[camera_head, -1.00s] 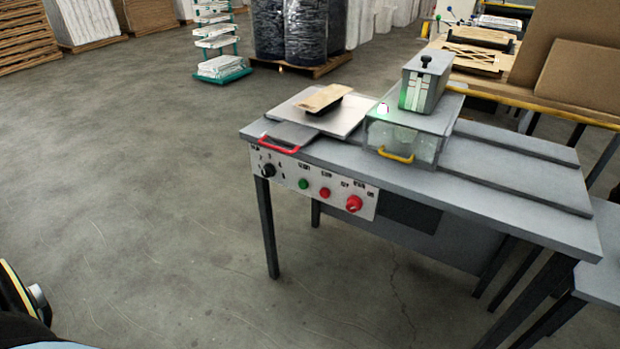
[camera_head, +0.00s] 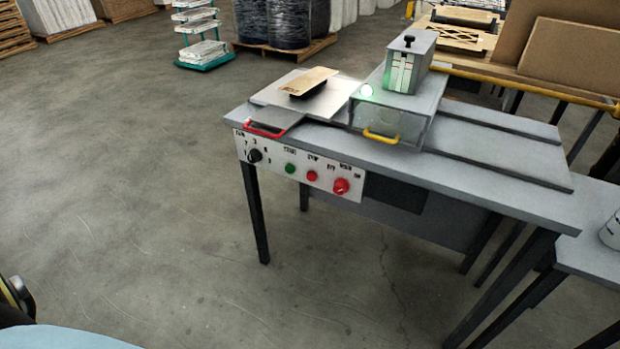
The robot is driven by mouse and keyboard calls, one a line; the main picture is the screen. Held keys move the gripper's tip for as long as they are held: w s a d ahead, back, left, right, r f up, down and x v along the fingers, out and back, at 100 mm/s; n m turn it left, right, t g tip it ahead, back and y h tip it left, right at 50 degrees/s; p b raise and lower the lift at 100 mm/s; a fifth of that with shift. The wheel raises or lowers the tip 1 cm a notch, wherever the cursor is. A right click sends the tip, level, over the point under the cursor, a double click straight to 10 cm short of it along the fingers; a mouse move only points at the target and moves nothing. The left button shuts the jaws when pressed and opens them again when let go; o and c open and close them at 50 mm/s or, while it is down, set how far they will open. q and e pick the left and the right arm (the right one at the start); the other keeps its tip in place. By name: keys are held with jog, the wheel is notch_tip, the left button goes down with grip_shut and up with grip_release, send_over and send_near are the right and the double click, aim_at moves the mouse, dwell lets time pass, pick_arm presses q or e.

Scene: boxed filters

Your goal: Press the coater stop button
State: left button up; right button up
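The coater is a grey table-like machine (camera_head: 480,192) on dark legs. Its white control panel (camera_head: 262,175) is on the front edge at the left. On the panel, from left to right, are a black selector knob (camera_head: 254,156), a green button (camera_head: 289,169), a small red button (camera_head: 312,176) and a larger red knob (camera_head: 341,187). The label above the small red button seems to read STOP, though the print is small and blurred. Neither of my grippers is in view, and nothing touches the panel.
A second grey table (camera_head: 585,255) adjoins at right. The floor (camera_head: 130,190) before the panel is clear.

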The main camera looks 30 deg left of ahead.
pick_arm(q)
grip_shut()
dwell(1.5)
